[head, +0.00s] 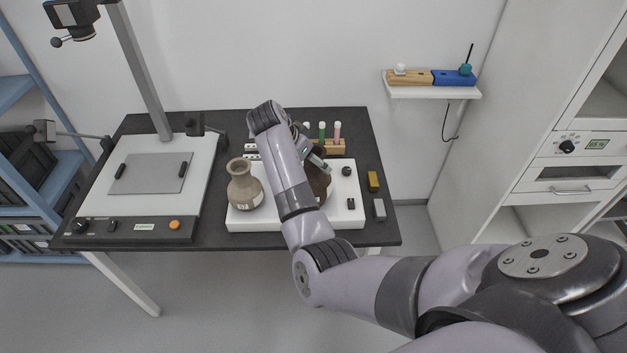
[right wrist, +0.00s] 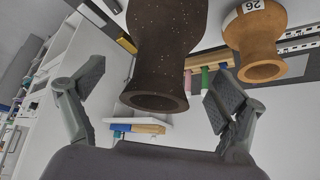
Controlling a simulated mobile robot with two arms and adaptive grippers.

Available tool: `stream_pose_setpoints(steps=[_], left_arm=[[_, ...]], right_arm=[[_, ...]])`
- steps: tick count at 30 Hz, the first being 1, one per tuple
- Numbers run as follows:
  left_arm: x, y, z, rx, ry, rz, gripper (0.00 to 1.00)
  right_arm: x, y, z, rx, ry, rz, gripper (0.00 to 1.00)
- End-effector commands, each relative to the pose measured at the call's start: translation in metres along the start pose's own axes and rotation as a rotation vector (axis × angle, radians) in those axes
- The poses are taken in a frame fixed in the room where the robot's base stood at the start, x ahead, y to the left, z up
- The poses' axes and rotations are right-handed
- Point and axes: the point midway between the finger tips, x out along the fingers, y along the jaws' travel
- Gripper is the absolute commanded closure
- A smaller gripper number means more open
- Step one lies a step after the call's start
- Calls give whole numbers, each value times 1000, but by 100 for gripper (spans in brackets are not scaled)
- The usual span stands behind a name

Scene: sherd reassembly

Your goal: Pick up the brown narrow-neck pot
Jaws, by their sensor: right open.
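The dark brown, speckled pot (right wrist: 165,45) fills the upper middle of the right wrist view, its flared mouth towards my gripper. In the head view the brown pot (head: 319,183) stands on the white board (head: 340,217), mostly hidden behind my right arm. My right gripper (right wrist: 155,85) is open, with one finger on each side of the pot's neck in the picture; I see no clear contact. In the head view the gripper (head: 318,160) is partly hidden above the pot. A lighter tan pot (head: 244,187) with a label stands left of it, also in the wrist view (right wrist: 255,38).
A wooden rack with coloured tubes (head: 335,147) stands behind the board. Yellow (head: 373,181) and grey (head: 379,209) blocks lie at the right. A copy stand (head: 150,202) takes up the table's left side. A small wall shelf (head: 434,92) hangs at back right.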

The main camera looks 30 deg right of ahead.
Motion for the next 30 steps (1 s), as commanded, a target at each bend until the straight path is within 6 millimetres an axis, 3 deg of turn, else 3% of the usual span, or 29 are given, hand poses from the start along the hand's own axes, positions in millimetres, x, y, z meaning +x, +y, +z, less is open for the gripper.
stream_pose_setpoints(steps=[6, 10, 19, 30], left_arm=[[-19, 0, -2, 0, 0, 0, 60], [-20, 0, -2, 0, 0, 0, 60], [-19, 0, -2, 0, 1, 0, 60], [-19, 0, -2, 0, 1, 0, 60]], right_arm=[[27, 2, -11, -1, 0, 6, 10], [44, 1, -8, -2, 0, 3, 10], [50, 1, -8, -1, 0, 0, 10], [50, 1, -7, -1, 0, 1, 34]])
